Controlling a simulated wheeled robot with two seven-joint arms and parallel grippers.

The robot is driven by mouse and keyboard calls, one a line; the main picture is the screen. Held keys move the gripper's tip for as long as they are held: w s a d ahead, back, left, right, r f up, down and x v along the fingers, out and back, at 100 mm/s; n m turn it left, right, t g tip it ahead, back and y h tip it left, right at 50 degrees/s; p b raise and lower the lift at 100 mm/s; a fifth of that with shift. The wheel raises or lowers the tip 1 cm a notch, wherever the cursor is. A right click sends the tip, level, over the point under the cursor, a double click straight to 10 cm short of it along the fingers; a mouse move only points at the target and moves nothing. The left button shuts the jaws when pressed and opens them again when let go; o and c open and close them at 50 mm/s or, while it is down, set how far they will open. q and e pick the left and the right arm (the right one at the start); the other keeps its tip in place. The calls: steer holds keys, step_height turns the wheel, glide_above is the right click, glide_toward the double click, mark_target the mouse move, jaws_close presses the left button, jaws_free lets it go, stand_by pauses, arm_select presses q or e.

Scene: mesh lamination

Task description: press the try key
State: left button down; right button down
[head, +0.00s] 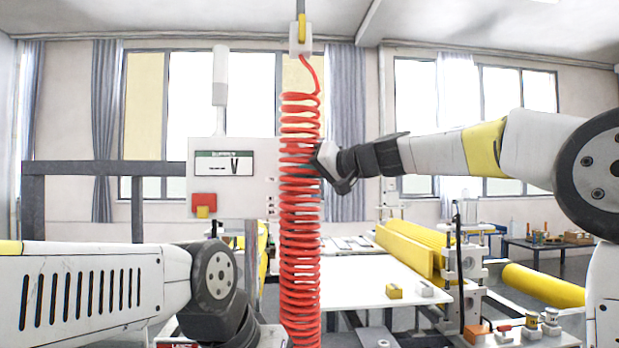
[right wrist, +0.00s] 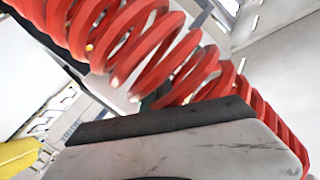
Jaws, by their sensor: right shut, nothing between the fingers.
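A white control panel (head: 232,180) hangs left of centre in the head view. It has a small display (head: 223,163) and a red block (head: 204,198) with a yellow part below. I cannot make out a key marked try; the coil covers the panel's right edge. My right gripper (head: 322,162) is shut and empty at the coil's right side, right of the panel. In the right wrist view a pale gripper part with a dark edge (right wrist: 150,124) lies close to the red coil. My left arm comes in low at left; its gripper is out of view.
A red coiled hose (head: 300,230) hangs from above between the panel and my right gripper. A white table (head: 360,280) stands behind, with yellow rolls (head: 405,252) and a small yellow block (head: 394,291). A side table (head: 545,245) stands at far right.

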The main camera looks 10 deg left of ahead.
steer(key=shift+w, duration=0.1)
steer(key=w+a, duration=0.2)
steer(key=w, duration=0.6)
steer(key=shift+a, duration=0.25)
steer(key=shift+w, duration=0.2)
stand_by(1.7)
steer(key=shift+w+a, duration=0.1)
steer(key=shift+w, duration=0.2)
steer(key=shift+w+a, duration=0.15)
steer(key=shift+w, duration=0.35)
stand_by(0.7)
stand_by(0.4)
steer(key=shift+s+d, duration=0.3)
steer(key=shift+s, duration=0.6)
